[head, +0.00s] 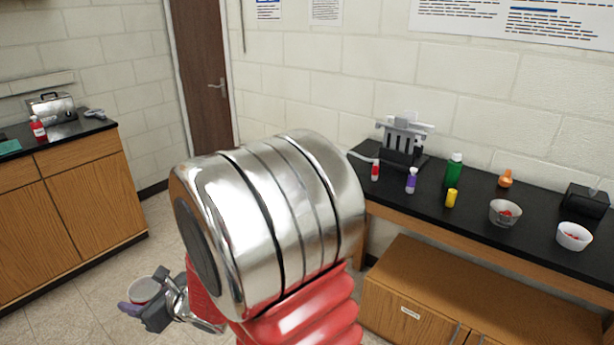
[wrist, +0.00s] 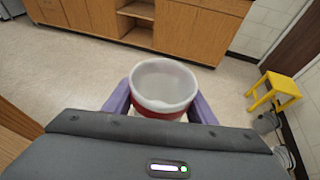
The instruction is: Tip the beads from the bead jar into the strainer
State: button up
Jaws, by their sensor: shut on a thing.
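My gripper (wrist: 160,112) has its purple fingers shut around a round cup (wrist: 164,86) with a pale rim and a red lower part, probably the bead jar. It is upright or nearly so, above the floor. Its inside looks pale, and I cannot make out beads. In the head view the gripper (head: 146,300) and cup (head: 143,289) are at the lower left, far from the right bench. There, a grey bowl (head: 505,213) and a white bowl (head: 573,237) both show red contents. I cannot tell which is the strainer.
The black bench (head: 475,208) also carries a green bottle (head: 454,170), a purple bottle (head: 411,181), a yellow one (head: 451,198) and a dark box (head: 587,201). A wooden cabinet (head: 470,300) stands below. A yellow stool (wrist: 272,91) is on the floor. The floor between benches is open.

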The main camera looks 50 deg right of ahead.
aim_at(496, 206)
jog(key=u, duration=0.85)
jog(key=i, duration=0.1)
jog(key=z, duration=3.25)
jog(key=i, duration=1)
